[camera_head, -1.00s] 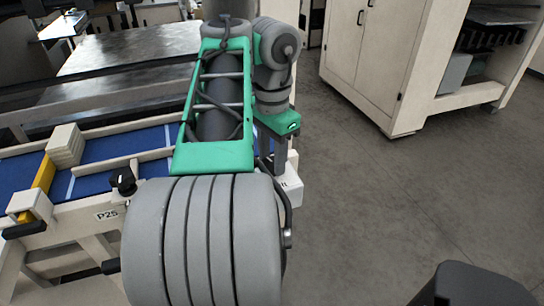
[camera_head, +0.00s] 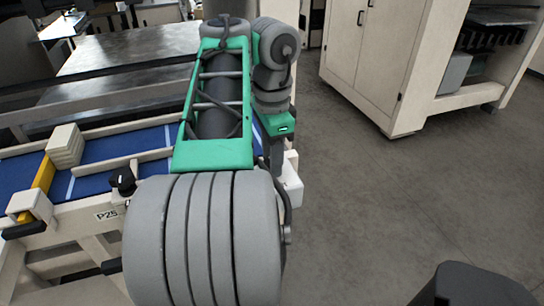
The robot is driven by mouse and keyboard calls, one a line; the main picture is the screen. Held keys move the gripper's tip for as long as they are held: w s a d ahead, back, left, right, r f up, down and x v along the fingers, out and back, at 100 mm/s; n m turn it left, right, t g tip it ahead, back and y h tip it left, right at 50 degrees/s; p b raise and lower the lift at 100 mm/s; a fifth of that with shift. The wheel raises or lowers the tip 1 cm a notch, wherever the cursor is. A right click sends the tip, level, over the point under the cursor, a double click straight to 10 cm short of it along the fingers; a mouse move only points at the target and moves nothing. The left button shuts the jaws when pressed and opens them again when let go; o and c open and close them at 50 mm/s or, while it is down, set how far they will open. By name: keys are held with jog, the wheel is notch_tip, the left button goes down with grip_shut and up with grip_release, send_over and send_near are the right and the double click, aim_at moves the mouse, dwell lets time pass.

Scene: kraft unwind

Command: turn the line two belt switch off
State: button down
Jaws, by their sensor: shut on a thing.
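My gripper (camera_head: 277,166) points down at the right end of the conveyor, below the green wrist cuff, and is partly hidden behind my arm. It is at a small white control box (camera_head: 291,183) on the conveyor's near right corner. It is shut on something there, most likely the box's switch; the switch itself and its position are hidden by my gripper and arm. A separate black rotary knob (camera_head: 123,180) stands on the conveyor's near rail, left of my arm and apart from the gripper.
A label P25 (camera_head: 108,215) is on the near rail. Open floor (camera_head: 400,210) lies right, before a cream cabinet (camera_head: 370,60).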

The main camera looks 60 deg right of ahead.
jog(key=c, duration=0.9)
grip_release()
notch_tip(320, 180, up, 8)
jog(key=p, duration=0.7)
jog(key=shift+f, duration=0.1)
